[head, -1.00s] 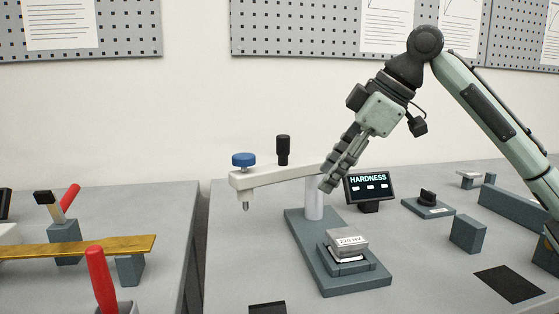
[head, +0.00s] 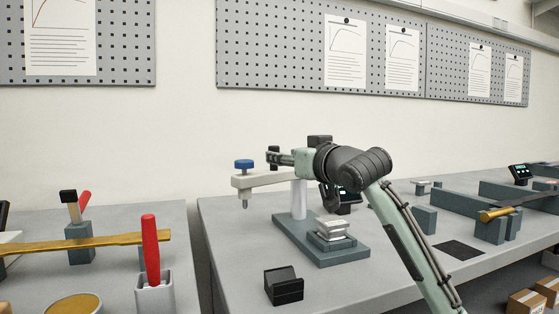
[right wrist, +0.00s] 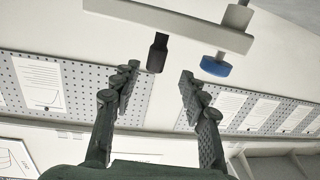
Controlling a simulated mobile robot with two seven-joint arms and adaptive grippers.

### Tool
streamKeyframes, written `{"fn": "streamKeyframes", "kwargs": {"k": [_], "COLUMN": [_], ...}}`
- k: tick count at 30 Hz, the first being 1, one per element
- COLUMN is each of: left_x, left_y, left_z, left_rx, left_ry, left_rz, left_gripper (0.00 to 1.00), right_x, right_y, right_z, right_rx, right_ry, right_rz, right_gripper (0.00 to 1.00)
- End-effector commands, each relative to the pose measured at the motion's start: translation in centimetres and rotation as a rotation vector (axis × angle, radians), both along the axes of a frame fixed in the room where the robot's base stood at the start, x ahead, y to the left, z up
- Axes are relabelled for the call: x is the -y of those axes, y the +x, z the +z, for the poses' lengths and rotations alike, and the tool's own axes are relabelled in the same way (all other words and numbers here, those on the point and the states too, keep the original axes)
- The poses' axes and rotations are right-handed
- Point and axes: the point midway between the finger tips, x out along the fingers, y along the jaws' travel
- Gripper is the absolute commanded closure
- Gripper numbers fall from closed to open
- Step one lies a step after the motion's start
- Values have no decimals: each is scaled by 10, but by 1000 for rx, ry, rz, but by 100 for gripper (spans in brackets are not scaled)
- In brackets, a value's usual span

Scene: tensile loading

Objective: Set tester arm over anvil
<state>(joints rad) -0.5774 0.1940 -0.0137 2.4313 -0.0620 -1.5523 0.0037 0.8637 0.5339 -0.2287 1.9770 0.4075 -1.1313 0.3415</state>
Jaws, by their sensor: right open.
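The hardness tester has a white arm (head: 262,179) on a white column (head: 299,198). The arm points left, off to the side of the anvil (head: 334,241), which carries a light metal block (head: 333,228). A blue knob (head: 243,165) and a downward tip (head: 244,203) are at the arm's free end. My right gripper (head: 277,157) is open at the height of the black upright handle on the arm. In the right wrist view, this handle (right wrist: 158,52) shows between the spread fingertips (right wrist: 156,76), with visible gaps on both sides. The blue knob (right wrist: 216,66) lies right of it.
A dark block (head: 284,286) stands at the table's front. The display (head: 347,201) is partly hidden behind my right arm. A separate bench at left holds a brass bar (head: 110,240) and a red-handled tool (head: 150,243). A gap separates the benches.

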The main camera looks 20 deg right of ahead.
Motion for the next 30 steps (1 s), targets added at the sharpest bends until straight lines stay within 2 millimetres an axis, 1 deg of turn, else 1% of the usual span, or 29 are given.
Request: {"fn": "streamKeyframes", "kwargs": {"k": [5, 8, 15, 19, 23, 30], "left_x": [0, 0, 0, 0, 0, 0], "left_y": [-2, -1, 1, 2, 2, 2], "left_z": [5, 4, -3, -5, -8, -10], "left_rx": [3, 1, -3, -3, -5, -8], "left_ry": [1, 1, -3, -3, -4, -4], "left_rz": [2, 1, 0, -2, -2, -2], "left_gripper": [60, 60, 60, 60, 60, 60], "right_x": [2, 0, -5, -6, -7, -7], "right_y": [7, 19, 58, 71, 77, 78], "right_z": [3, 3, 3, 3, 2, 2], "right_rx": [31, 29, 28, 29, 28, 28], "right_ry": [29, 29, 27, 27, 26, 25], "right_rz": [-19, -19, -18, -18, -18, -18], "right_gripper": [56, 56, 56, 56, 56, 56]}}
